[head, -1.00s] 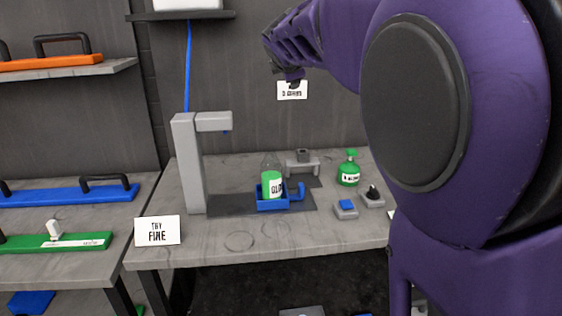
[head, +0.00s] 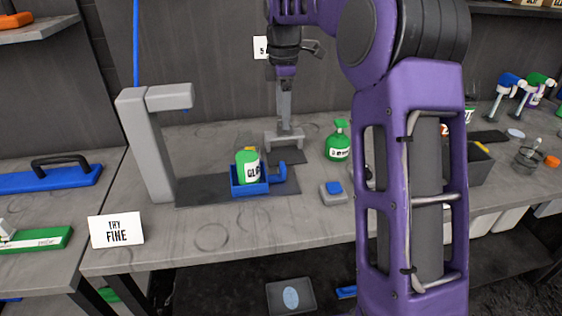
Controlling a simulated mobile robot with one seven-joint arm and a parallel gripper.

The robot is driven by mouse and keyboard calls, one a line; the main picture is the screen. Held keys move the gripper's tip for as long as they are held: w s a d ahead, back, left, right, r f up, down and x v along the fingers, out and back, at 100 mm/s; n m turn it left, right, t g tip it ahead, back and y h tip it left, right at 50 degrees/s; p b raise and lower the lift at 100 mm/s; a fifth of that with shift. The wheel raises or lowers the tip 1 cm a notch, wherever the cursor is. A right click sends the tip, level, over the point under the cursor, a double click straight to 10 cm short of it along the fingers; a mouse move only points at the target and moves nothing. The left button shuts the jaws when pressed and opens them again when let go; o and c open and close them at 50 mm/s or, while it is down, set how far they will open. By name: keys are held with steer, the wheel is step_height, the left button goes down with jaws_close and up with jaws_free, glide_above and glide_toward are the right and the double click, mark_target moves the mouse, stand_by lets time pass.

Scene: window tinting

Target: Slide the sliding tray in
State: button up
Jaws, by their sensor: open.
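The sliding tray (head: 248,190) is a small blue open box with a blue hook-like handle (head: 280,172) on its right side. It sits on the right part of a dark strip (head: 205,190) on the bench, to the right of the grey overhanging stand (head: 147,150) and not under its arm. A bottle with a green label (head: 247,166) stands in the tray. My gripper (head: 284,116) points down behind and a little right of the tray, apart from its handle. It is open and empty, its fingertips overlapping a grey bracket (head: 270,138) in the picture.
A green spray bottle (head: 338,146) and a grey block with a blue top (head: 333,192) stand right of the tray. A white sign (head: 116,230) stands at the front left. The bench in front of the strip is clear. My purple arm hides part of the right side.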

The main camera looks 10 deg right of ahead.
mark_target(283, 165)
step_height(283, 165, down, 17)
steer(key=b, duration=0.2)
steer(key=shift+r+b, duration=0.1)
steer(key=shift+b, duration=0.25)
jaws_close()
stand_by(1.2)
